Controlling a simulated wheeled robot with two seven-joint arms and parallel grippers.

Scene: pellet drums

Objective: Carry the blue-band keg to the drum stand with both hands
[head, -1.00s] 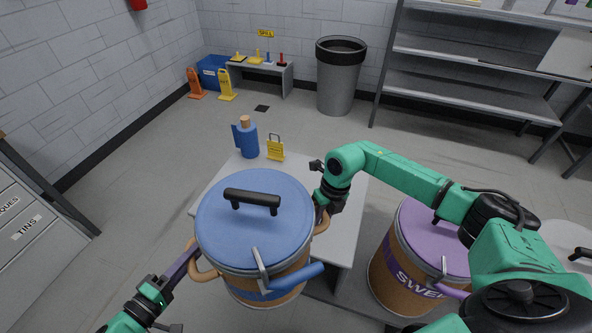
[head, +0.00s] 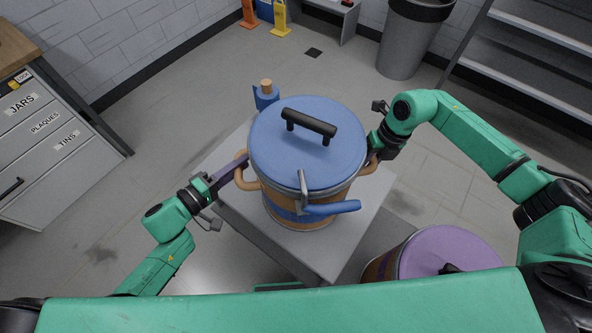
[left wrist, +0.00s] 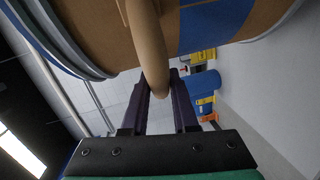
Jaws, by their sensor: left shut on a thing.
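The blue-band keg (head: 308,150) has a blue lid with a black grip, a tan body and a blue spout. It is upright in the head view, over a pale grey stand top (head: 345,235); I cannot tell whether its base touches. My left gripper (head: 238,170) is shut on the keg's left loop handle (head: 246,178). That handle (left wrist: 148,45) passes between the fingers in the left wrist view. My right gripper (head: 375,150) is at the right loop handle (head: 370,166); its fingers are mostly hidden, so its grip is unclear.
A blue jug (head: 265,96) with a tan cap stands just behind the keg. A purple-lidded keg (head: 450,250) is at lower right. A drawer cabinet (head: 50,135) is at left, a grey bin (head: 410,40) at the back. Open floor lies between.

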